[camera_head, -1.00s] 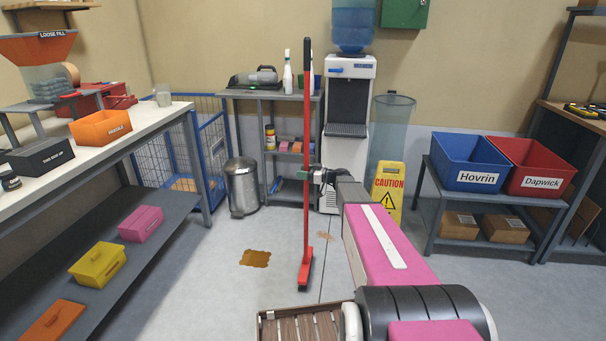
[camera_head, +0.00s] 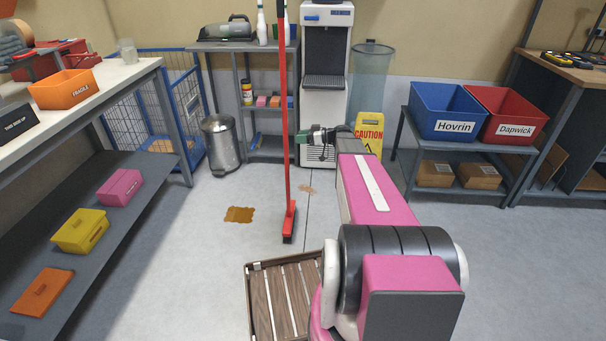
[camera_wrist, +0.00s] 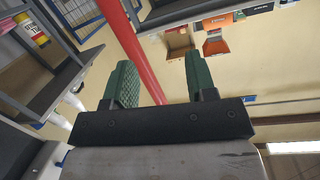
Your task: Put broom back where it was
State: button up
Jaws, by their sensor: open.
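The broom (camera_head: 283,110) has a long red handle and a red head with dark bristles on the floor. It stands nearly upright in the middle of the room, and its top is out of view. My gripper (camera_head: 301,136) is open and empty, just right of the handle in the head view, with a small gap showing between them. In the wrist view the red handle (camera_wrist: 136,50) runs slantwise beyond the two green fingers, apart from them. Where the broom was before is not marked in these frames.
A brown spill (camera_head: 239,214) lies on the floor left of the broom head. A yellow caution sign (camera_head: 369,131), a water dispenser (camera_head: 325,60), a grey shelf (camera_head: 270,145) and a metal bin (camera_head: 220,145) stand behind. A slatted wooden crate (camera_head: 252,290) is in front.

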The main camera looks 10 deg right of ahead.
jog(key=s+a+f+m+g+h, duration=0.35)
jog(key=s+a, duration=0.35)
jog(key=s, duration=0.3)
jog(key=s+d+f+m+g+h, duration=0.1)
jog(key=s+f+m+g+h, duration=0.2)
jog(key=s+m+h, duration=0.5)
jog(key=s+f+h, duration=0.1)
jog(key=s+h, duration=0.2)
jog(key=s, duration=0.8)
